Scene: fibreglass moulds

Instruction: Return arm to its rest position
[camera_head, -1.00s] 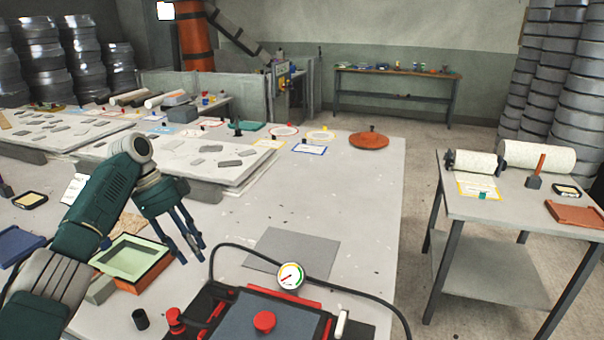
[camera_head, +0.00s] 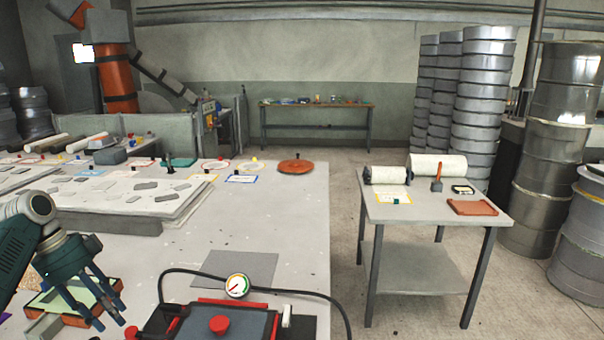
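My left arm, dark green, comes in from the left edge. Its gripper (camera_head: 104,318) points down with its fingers spread apart and nothing visible between them. In the picture it overlaps the orange-sided mould box with a pale green inside (camera_head: 62,296), hiding part of it. I cannot tell how high above the table the fingers are. My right arm and gripper are out of view.
The large grey worktable (camera_head: 280,215) holds a red-and-black device with a gauge (camera_head: 237,286), a grey sheet (camera_head: 222,268) and an orange disc (camera_head: 296,167). A side table (camera_head: 420,209) with rollers stands right, across open floor. Stacked drums (camera_head: 550,170) stand beyond.

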